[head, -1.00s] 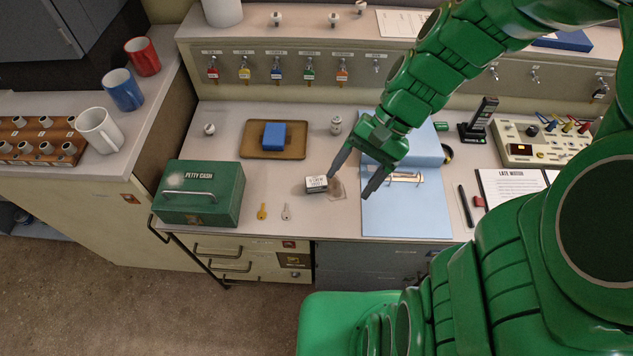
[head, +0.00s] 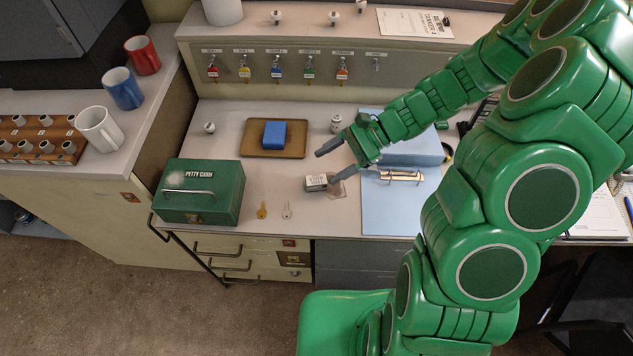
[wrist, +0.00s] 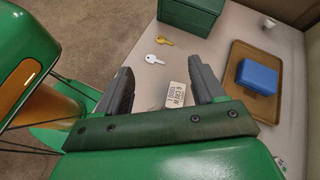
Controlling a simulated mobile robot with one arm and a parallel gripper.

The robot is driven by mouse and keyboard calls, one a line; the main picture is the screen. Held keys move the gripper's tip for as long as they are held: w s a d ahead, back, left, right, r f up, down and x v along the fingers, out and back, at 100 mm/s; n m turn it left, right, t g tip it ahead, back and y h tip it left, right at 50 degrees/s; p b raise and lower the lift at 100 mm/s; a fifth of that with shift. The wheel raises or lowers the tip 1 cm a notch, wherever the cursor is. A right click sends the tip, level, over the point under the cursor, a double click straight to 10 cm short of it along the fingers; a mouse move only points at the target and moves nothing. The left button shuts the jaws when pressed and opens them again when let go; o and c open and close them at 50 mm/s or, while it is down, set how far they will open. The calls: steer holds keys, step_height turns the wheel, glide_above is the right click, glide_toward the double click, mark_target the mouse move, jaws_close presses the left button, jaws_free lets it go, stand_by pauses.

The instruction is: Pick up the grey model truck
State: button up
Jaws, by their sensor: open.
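I cannot make out a clear grey model truck in either view. A small dark-edged block with a white lettered face (head: 316,182) lies on the desk. In the wrist view its lettered face (wrist: 174,95) shows between my two fingers, and part of it is hidden by my gripper. My gripper (head: 324,167) is open and reaches in from the right, its lower finger close to this block in the picture. I cannot tell whether they touch. In the wrist view my gripper (wrist: 162,82) holds nothing that I can see.
A green petty cash box (head: 201,192), a gold key (head: 262,210) and a silver key (head: 287,209) lie left. A brown tray (head: 251,140) with a blue block (head: 274,134) is behind. A blue folder (head: 390,209) lies right. A key rack (head: 290,68) lines the back.

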mark_target(310, 183)
steer(key=w+f+m, duration=0.1)
steer(key=f, duration=0.2)
steer(key=w+f+m+t+y, duration=0.1)
steer(key=f+m, duration=0.1)
steer(key=f, duration=0.1)
steer(key=w+d+f+m+y, duration=0.1)
steer(key=f+m, duration=0.1)
steer(key=f, duration=0.1)
steer(key=shift+w+t, duration=0.3)
steer(key=shift+t, duration=0.1)
steer(key=shift+f+x, duration=0.2)
steer(key=shift+x, duration=1.7)
steer(key=shift+f+x, duration=0.2)
steer(key=shift+x, duration=1.75)
steer(key=shift+d, duration=0.2)
steer(key=shift+c, duration=0.3)
steer(key=c, duration=1)
